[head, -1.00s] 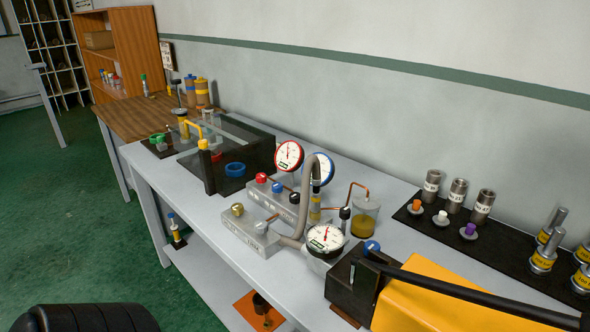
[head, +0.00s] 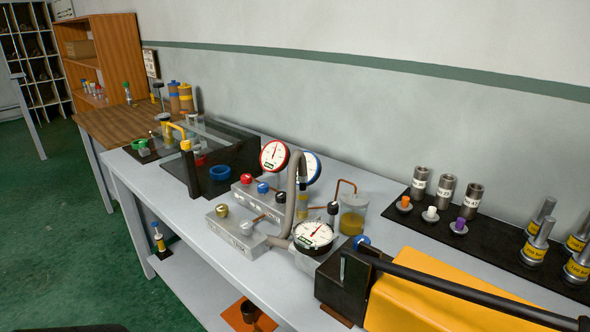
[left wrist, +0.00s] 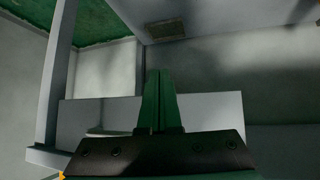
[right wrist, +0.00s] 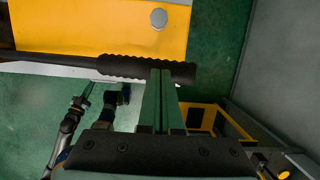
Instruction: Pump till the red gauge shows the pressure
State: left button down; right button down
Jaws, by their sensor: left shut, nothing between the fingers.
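The red-rimmed gauge (head: 274,156) stands on the bench behind a metal valve block (head: 262,199); its needle points roughly upward, but the numbers are too small to read. The pump has a yellow body (head: 440,296) and a long black lever (head: 470,288) at the lower right of the head view. In the right wrist view the lever's ribbed black grip (right wrist: 150,70) crosses at the fingertips of my right gripper (right wrist: 160,72). Those fingers look closed together, side by side along the grip; contact is unclear. My left gripper (left wrist: 160,74) is shut and empty, away from the pump.
A hose (head: 292,205) and an oil jar (head: 353,215) stand close by. Labelled metal cylinders (head: 444,191) and weights (head: 536,242) occupy a black mat at right.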

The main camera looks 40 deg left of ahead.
jog(key=shift+d+f+b, duration=0.25)
jog(key=shift+f+b, duration=0.7)
jog(key=shift+f, duration=0.3)
jog(key=shift+d+f+b, duration=0.25)
jog(key=shift+f+b, duration=0.65)
jog(key=shift+f, duration=0.45)
jog(key=shift+d+f+b, duration=0.2)
jog(key=shift+f+b, duration=1.2)
jog(key=shift+f, duration=0.1)
jog(key=r+p, duration=0.3)
jog(key=r, duration=0.2)
jog(key=a+r+p, duration=0.1)
jog(key=r+p, duration=0.1)
jog(key=shift+r+p, duration=0.2)
jog(key=shift+p, duration=0.1)
jog(key=r+p, duration=0.1)
jog(key=r, duration=0.1)
jog(key=a+r+p, duration=0.1)
jog(key=r+p, duration=0.1)
jog(key=a+r+p, duration=0.1)
jog(key=r+p, duration=0.1)
jog(key=shift+r, duration=0.4)
jog(key=shift+f, duration=0.1)
